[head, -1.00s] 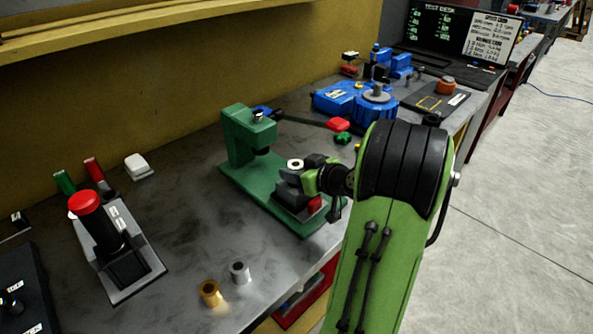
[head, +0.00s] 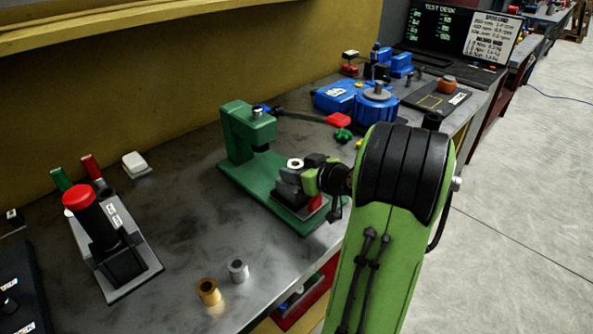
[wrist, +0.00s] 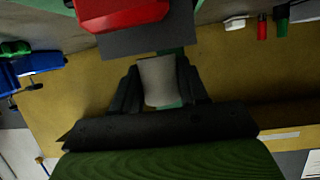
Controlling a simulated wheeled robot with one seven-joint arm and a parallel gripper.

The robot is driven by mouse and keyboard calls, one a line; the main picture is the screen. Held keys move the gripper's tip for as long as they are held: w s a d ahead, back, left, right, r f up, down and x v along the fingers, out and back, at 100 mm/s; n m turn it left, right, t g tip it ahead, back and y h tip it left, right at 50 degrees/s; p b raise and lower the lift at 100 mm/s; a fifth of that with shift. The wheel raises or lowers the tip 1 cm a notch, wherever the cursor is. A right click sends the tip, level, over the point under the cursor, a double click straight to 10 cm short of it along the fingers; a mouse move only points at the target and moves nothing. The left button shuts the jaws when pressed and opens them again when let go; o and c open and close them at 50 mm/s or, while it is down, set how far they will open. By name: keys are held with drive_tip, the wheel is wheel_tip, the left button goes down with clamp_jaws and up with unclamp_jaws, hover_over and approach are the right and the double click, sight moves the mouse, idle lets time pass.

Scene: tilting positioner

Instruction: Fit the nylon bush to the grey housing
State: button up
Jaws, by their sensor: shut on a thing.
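The white nylon bush (head: 295,163) is held upright between the fingers of my gripper (head: 298,170). The wrist view shows the pale bush (wrist: 158,82) between the two dark fingers (wrist: 160,90). Below it in the head view, a grey block (head: 289,191), seemingly the grey housing, stands on the green press base, with a red part (head: 315,204) beside it. My gripper hides much of that block. I cannot tell whether the bush touches it. The wrist view shows a red part (wrist: 122,14) and a dark grey plate (wrist: 140,42) beyond the fingers.
The green press (head: 248,130) rises behind left of my gripper. A brass bush (head: 209,291) and a steel bush (head: 238,270) stand at the bench front. A red-knobbed lever unit (head: 108,235) is at left, a blue positioner (head: 376,104) behind.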

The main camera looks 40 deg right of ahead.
drive_tip(key=shift+f+b, duration=0.45)
drive_tip(key=shift+b, duration=0.05)
drive_tip(key=o, duration=1.2)
drive_tip(key=shift+s, duration=0.15)
drive_tip(key=p+v, duration=0.1)
drive_tip(key=v, duration=1.4)
drive_tip(key=shift+s+r+p, duration=0.25)
drive_tip(key=shift+r+p, duration=0.05)
